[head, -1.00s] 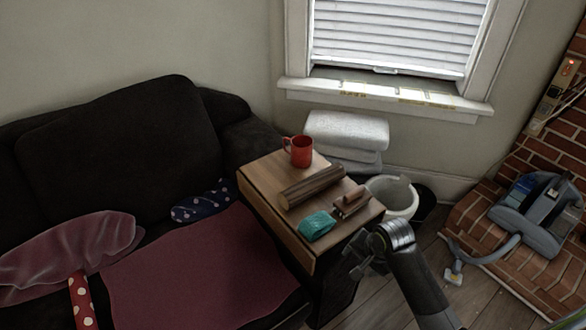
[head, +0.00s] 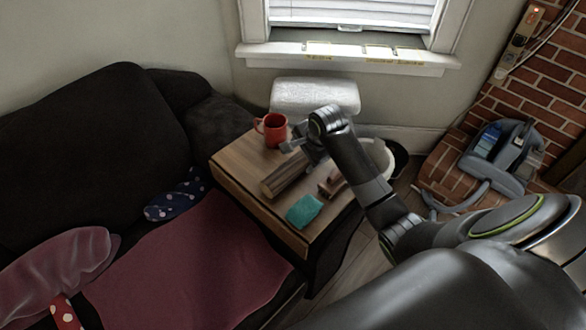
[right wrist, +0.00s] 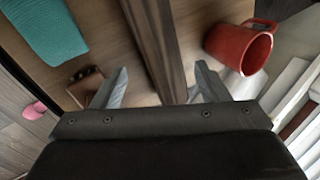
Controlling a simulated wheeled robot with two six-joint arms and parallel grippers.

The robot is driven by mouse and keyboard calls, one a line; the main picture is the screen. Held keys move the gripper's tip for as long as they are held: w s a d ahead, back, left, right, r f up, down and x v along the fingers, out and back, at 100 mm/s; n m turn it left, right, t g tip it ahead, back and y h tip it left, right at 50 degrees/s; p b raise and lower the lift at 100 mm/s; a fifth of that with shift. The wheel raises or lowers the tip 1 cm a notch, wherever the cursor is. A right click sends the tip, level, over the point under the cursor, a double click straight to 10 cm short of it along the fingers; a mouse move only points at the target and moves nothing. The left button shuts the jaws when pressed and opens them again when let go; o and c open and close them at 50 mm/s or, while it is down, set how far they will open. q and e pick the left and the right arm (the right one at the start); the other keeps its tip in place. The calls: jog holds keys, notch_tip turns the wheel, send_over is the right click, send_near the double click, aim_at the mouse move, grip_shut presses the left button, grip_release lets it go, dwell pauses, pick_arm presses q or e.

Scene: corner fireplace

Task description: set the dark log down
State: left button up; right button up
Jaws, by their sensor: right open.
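The dark log (head: 283,178) lies on the small wooden side table (head: 235,165), partly hidden behind my right gripper in the head view. My right gripper (head: 298,147) is over the log's far part. In the right wrist view the log (right wrist: 158,40) runs between the two spread fingers of my right gripper (right wrist: 161,75). A gap shows on both sides of the log, so the fingers are open and apart from it. My left gripper is not in view.
A red mug (head: 272,130) stands beside the log at the table's back. A teal cloth (head: 304,211) and small brown pieces (head: 328,186) lie near the front right. A dark sofa (head: 95,130) is at the left, and a white bin (head: 381,160) is behind my arm.

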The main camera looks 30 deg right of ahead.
aim_at(296, 164)
jog(key=x, duration=0.4)
jog(key=b+x, duration=0.1)
jog(key=x, duration=0.3)
jog(key=shift+s+a+f, duration=0.15)
jog(key=shift+s+a, duration=0.05)
jog(key=shift+a, duration=0.05)
jog(key=c, duration=1.1)
